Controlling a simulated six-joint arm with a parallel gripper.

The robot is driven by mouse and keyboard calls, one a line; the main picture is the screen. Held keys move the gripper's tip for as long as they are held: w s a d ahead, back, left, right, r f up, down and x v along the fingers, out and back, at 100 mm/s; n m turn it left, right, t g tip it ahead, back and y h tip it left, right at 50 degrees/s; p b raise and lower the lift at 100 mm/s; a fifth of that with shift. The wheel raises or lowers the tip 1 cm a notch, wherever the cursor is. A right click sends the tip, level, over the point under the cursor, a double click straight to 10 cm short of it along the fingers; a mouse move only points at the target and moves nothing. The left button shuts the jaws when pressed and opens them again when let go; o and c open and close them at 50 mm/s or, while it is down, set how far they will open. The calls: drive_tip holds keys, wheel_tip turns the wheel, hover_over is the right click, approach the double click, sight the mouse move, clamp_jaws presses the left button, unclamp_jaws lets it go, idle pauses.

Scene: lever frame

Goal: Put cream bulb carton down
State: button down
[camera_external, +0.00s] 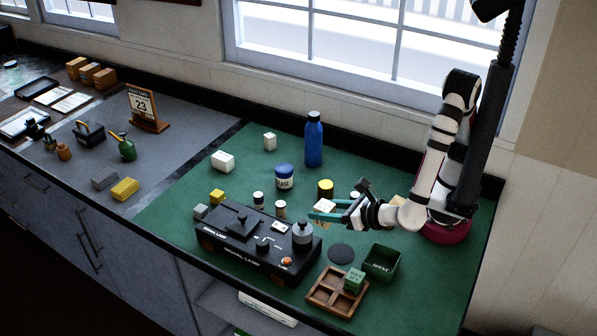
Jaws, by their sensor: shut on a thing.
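My gripper (318,211) has teal fingers and is near the middle of the green mat, behind the right part of the black signal lamp unit (262,245). It is shut on a small cream carton (325,204) with a reddish mark on top. The fingers hide part of the carton. I cannot tell whether its underside touches the mat. The wooden compartment tray (313,297) stands at the front, with a green carton (355,280) at its right back compartment. A green bin marked SPENT (382,263) stands behind and right of the tray.
A blue bottle (313,142), a blue-lidded tin (284,177), a yellow tin (325,188) and small jars stand behind the lamp unit. White cartons (222,161) sit at the back left. A dark disc (341,254) lies behind the tray.

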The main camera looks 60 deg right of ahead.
drive_tip(key=w+d+m+h, duration=0.3)
drive_tip(key=w+d, duration=0.2)
drive_tip(key=w, duration=0.7)
drive_tip(key=w+d+m+g+h, duration=0.2)
drive_tip(key=w+d+m+h, duration=0.1)
drive_tip(key=w+d, duration=0.9)
drive_tip(key=w+d+m+g+h, duration=0.2)
drive_tip(key=w+d, duration=0.6)
drive_tip(key=d, duration=0.8)
drive_tip(key=w+a+f, duration=0.1)
drive_tip(key=a+f, duration=0.2)
drive_tip(key=f, duration=0.1)
drive_tip(key=w+a+f, duration=0.2)
drive_tip(key=a+f, duration=0.1)
drive_tip(key=f, duration=0.1)
drive_tip(key=w+a+f, duration=0.1)
drive_tip(key=a+f, duration=0.2)
drive_tip(key=f, duration=0.1)
drive_tip(key=shift+w+a+f, duration=0.1)
drive_tip(key=shift+w+a, duration=0.05)
drive_tip(key=shift+a, duration=0.25)
wheel_tip(320, 180, down, 3)
drive_tip(key=shift+a+f, duration=0.1)
drive_tip(key=shift+f, duration=0.4)
drive_tip(key=shift+f, duration=0.15)
